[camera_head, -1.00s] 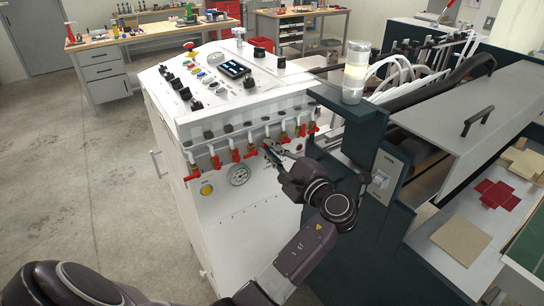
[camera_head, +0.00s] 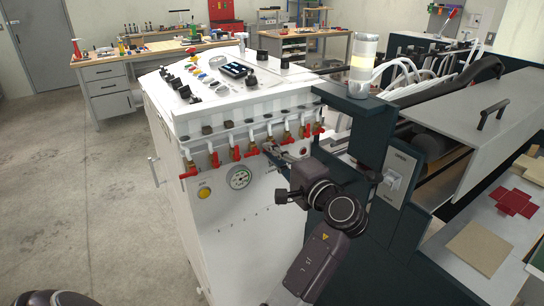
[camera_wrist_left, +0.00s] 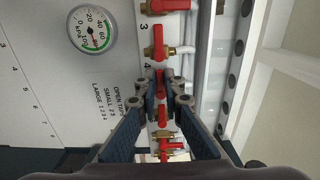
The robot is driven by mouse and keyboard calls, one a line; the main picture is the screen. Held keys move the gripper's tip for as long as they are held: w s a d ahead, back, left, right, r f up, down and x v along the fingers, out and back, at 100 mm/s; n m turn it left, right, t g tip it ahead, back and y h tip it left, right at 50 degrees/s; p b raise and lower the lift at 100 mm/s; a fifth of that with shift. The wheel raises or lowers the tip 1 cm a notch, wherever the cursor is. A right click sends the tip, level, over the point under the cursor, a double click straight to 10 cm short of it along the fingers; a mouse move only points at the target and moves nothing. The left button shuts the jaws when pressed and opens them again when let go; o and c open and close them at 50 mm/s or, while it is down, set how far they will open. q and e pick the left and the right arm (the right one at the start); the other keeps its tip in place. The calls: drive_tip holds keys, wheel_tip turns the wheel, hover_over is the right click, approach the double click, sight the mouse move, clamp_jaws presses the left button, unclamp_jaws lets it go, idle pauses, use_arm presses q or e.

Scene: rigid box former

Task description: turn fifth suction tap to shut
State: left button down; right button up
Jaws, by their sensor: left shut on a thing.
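A row of several red-handled suction taps runs along the front of the white machine (camera_head: 235,205). My left gripper (camera_head: 271,148) reaches the row from the lower right, at the fifth tap from the left. In the left wrist view its two fingers (camera_wrist_left: 160,93) are closed in on both sides of the fifth tap's red handle (camera_wrist_left: 160,78), near the printed "4". The fingers partly hide this handle, so its exact angle is hard to tell. A neighbouring red tap (camera_wrist_left: 157,50) shows beyond the fingers, and another red tap (camera_wrist_left: 161,121) shows between them. My right gripper is out of view.
A round pressure gauge (camera_head: 240,176) and a yellow button (camera_head: 204,192) sit below the taps. The floor (camera_head: 75,205) at left is clear.

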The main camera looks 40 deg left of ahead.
use_arm(q)
drive_tip(key=shift+f, duration=0.15)
drive_tip(key=c, duration=2.1)
unclamp_jaws()
wheel_tip(320, 180, up, 10)
drive_tip(key=shift+r, duration=0.1)
